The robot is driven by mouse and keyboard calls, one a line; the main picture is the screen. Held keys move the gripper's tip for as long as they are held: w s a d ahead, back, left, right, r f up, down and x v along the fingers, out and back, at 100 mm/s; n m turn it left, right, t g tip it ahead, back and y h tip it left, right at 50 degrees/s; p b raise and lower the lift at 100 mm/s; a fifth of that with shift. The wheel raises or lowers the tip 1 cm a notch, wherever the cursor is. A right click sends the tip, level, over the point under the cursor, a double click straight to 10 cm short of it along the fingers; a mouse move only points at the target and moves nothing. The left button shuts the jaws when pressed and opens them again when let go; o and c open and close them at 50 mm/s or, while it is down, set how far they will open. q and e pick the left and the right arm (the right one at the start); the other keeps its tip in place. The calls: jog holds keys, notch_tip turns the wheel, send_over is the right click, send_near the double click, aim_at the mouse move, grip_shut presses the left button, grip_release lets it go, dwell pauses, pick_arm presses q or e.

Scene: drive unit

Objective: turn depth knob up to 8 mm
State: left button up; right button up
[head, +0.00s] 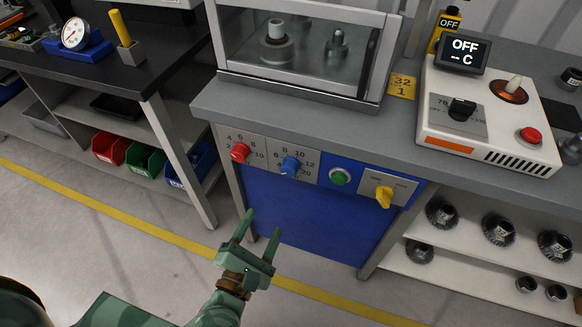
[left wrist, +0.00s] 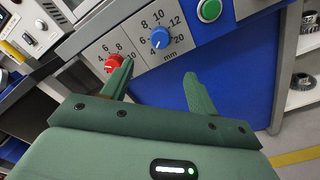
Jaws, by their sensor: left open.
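The blue knob (head: 290,166) sits on the front panel of the bench. Its dial carries numbers from 4 to 20 and the letters mm, clear in the left wrist view on the blue knob (left wrist: 160,37). Its pointer is too small to read surely. A red knob (head: 240,152) with its own scale is to its left; it also shows in the left wrist view (left wrist: 114,62). My left gripper (head: 263,221) is open and empty, in front of and below the panel, apart from both knobs. In the left wrist view its fingers (left wrist: 158,68) point toward the panel below the blue knob. My right gripper is not in view.
A green button (head: 340,177) and a yellow switch (head: 384,196) lie right of the blue knob. The grey bench top (head: 290,115) juts above the panel. A white control box (head: 490,120) stands on it. The floor before the blue front is clear.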

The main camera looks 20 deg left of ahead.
aim_at(287, 173)
pick_arm(q)
jog(key=w, duration=0.5)
jog(key=w+b, duration=0.1)
jog(key=w, duration=0.4)
jog(key=w+b, duration=0.1)
jog(key=w, duration=0.4)
jog(key=shift+w+d, duration=0.25)
jog(key=shift+w, duration=0.1)
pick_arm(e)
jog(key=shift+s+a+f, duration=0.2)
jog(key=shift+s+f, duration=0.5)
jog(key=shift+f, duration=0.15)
pick_arm(q)
jog(key=c, duration=1)
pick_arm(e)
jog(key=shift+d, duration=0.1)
